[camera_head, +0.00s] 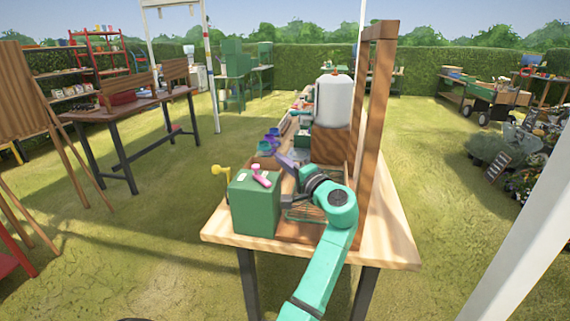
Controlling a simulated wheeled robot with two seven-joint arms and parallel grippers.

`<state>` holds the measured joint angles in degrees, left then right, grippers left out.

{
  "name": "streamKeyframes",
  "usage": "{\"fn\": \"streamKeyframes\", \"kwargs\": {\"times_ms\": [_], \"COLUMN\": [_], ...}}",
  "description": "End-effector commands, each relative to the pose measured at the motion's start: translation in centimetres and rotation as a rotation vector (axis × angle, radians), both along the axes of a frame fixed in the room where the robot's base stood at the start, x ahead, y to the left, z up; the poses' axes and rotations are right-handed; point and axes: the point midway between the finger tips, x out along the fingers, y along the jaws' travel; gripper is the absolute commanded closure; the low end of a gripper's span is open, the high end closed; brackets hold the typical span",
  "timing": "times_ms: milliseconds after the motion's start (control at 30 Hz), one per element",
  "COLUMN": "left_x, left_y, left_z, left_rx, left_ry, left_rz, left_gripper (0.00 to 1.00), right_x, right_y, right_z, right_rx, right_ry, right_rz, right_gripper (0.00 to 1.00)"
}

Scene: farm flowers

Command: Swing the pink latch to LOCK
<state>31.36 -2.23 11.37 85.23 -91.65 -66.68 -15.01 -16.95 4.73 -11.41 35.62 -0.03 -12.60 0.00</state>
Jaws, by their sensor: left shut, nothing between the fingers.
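The pink latch (262,176) is a small lever on the top of a green box (254,205) near the front left of a wooden table. It lies at a slant across the top. Any LOCK marking is too small to read. My left gripper (283,161) is just right of the box and apart from the latch. It is shut and empty, at the end of my teal arm, which comes in from the bottom. My right gripper is not in view.
A yellow handle (221,170) sticks out at the box's left. A wooden post (376,120) rises right of my arm. Behind stand a white tank (333,101) and purple pots (270,142). The wooden table's (390,245) front right corner is bare.

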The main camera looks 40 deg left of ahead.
Motion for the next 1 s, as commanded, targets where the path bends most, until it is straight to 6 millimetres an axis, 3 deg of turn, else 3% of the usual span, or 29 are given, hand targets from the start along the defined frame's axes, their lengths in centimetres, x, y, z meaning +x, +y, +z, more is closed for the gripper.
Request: {"fn": "streamKeyframes", "kwargs": {"times_ms": [167, 400, 1000], "left_x": [-1.2, -2.4, -2.6], "left_y": [-3.7, -7.6, -8.1], "left_z": [-0.8, -0.9, -0.8], "left_rx": [-0.004, -0.004, -0.003], "left_ry": [-0.001, 0.001, 0.001], "left_rz": [-0.002, -0.002, -0.001], "left_gripper": [1.0, 1.0, 1.0], "right_x": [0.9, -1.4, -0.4], "right_y": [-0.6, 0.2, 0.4], "right_z": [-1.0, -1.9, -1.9], "right_rx": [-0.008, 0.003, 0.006], "right_ry": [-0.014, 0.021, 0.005], "right_rz": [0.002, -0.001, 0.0], "right_gripper": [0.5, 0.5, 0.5]}}
